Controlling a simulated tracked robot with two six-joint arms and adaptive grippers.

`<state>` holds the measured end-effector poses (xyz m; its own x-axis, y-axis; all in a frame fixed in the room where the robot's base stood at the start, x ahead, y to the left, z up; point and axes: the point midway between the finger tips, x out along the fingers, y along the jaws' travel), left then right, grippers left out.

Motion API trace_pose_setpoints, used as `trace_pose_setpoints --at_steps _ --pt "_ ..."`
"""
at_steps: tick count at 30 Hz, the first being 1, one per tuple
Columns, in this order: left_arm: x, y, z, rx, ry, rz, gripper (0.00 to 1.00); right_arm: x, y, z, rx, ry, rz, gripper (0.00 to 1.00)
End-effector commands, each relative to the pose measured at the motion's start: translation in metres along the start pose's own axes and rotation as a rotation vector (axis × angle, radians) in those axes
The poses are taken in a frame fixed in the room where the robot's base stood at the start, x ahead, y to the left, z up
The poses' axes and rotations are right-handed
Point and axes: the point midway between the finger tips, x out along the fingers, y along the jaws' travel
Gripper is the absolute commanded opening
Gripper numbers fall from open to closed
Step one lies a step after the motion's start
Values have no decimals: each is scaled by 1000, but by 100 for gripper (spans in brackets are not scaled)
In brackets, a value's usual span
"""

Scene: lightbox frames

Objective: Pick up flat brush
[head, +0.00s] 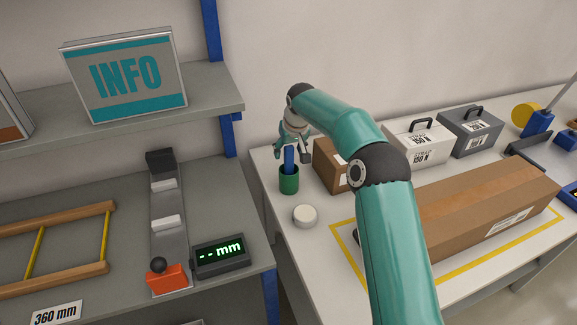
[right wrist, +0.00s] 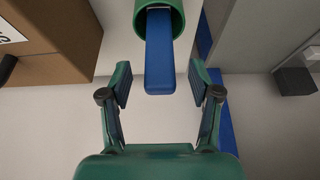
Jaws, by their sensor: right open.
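The flat brush shows as a blue handle (head: 290,160) that stands up out of a green cup (head: 289,184) on the white table. Its lower part is hidden in the cup. My right gripper (head: 292,150) is at the top of the handle, pointing down. In the right wrist view the blue handle (right wrist: 160,62) reaches from the green cup (right wrist: 177,12) in between the two open fingers of my right gripper (right wrist: 161,82). A gap shows on each side, so the fingers do not touch it. My left gripper is out of sight.
A small cardboard box (head: 329,172) stands right of the cup, and a white round object (head: 305,216) lies in front of it. A long carton (head: 485,215) lies farther right. Left is a grey shelf unit (head: 221,187) with a blue post (head: 211,30).

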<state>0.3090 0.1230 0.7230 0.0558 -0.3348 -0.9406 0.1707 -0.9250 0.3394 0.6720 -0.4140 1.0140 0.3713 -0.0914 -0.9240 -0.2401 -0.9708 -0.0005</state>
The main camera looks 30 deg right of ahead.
Motion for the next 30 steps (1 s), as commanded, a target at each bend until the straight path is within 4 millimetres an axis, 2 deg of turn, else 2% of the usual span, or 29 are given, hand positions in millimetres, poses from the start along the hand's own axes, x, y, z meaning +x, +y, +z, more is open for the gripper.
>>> trace_pose_setpoints --at_steps 7,15,18,30 --pt "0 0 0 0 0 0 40 1 0 0 0 1 0 61" --pt "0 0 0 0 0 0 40 1 0 0 0 1 0 16" --pt "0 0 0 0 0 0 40 1 0 0 0 1 0 3" --pt "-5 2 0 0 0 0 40 -5 1 -3 1 1 0 3"
